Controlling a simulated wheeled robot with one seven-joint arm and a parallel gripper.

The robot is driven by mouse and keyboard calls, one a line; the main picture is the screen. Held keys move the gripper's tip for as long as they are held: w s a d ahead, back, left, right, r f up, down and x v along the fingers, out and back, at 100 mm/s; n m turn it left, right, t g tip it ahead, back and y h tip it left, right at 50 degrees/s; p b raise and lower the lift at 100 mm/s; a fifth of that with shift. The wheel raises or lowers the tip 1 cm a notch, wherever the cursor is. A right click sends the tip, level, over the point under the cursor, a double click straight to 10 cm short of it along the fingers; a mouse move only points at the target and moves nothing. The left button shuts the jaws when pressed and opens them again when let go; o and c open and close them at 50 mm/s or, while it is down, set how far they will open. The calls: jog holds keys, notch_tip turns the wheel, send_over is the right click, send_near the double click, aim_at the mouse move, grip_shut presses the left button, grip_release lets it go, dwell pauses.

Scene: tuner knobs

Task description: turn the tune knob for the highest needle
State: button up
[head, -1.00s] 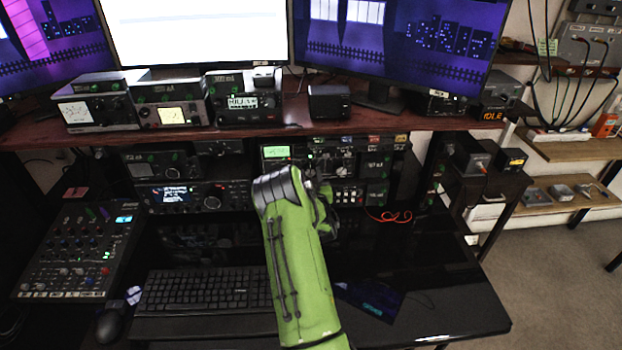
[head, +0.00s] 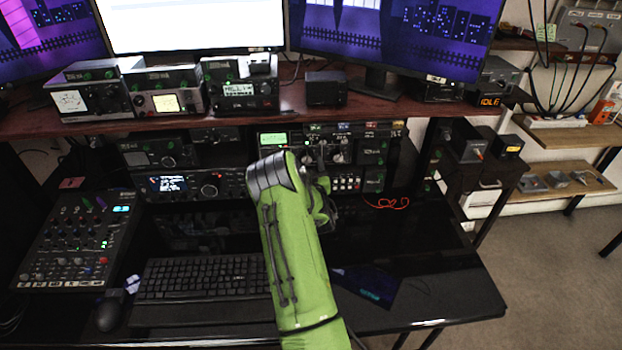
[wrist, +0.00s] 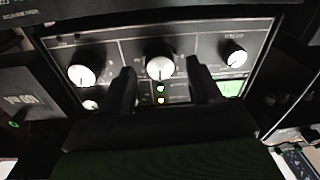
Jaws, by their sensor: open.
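In the wrist view a white-faced knob (wrist: 160,68) on a dark panel lies between the two dark fingers of my open gripper (wrist: 164,88). The fingers look apart from the knob, though contact is hard to judge. Another white-faced knob (wrist: 82,75) is to the left and a smaller one (wrist: 236,57) to the right. Their labels are too blurred to read, so I cannot tell which is the tune knob. In the head view my gripper (head: 322,160) is at the front of the radio with the green display (head: 281,139). No needle is readable.
Other radios and a meter box with a lit dial (head: 165,103) stand on the shelf above. A mixer (head: 75,240), a keyboard (head: 200,278) and a mouse (head: 109,316) are on the desk. A red cable (head: 388,203) lies right of my gripper.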

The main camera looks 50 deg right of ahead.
jog(key=v, duration=1.4)
jog(key=shift+s+a+p, duration=0.2)
jog(key=shift+a+p, duration=0.05)
jog(key=shift+p, duration=0.15)
jog(key=shift+w+r, duration=0.15)
jog(key=w+a+r+m+g+y+p, duration=0.1)
jog(key=w+a+r+g+y, duration=0.1)
jog(key=w+a+r+y, duration=0.35)
jog(key=w+a+r+n+y, duration=0.1)
jog(key=a+r+y, duration=0.1)
jog(key=a+r, duration=0.35)
jog(key=w+a+r+n+y, duration=0.1)
jog(key=a+r+n+y, duration=0.15)
jog(key=a, duration=0.65)
jog(key=s+a+r+n+g+y+p, duration=0.1)
jog(key=s+a+r+n+g, duration=0.1)
jog(key=s+a, duration=0.5)
jog(key=s+a+r+n+g+y+p, duration=0.1)
jog(key=s+a+r+n+g+y, duration=0.1)
jog(key=s+a, duration=0.6)
jog(key=s+r+n+g, duration=0.1)
jog(key=s+r, duration=0.1)
jog(key=s, duration=0.2)
jog(key=shift+s+a+r, duration=0.2)
jog(key=shift+a+r, duration=0.1)
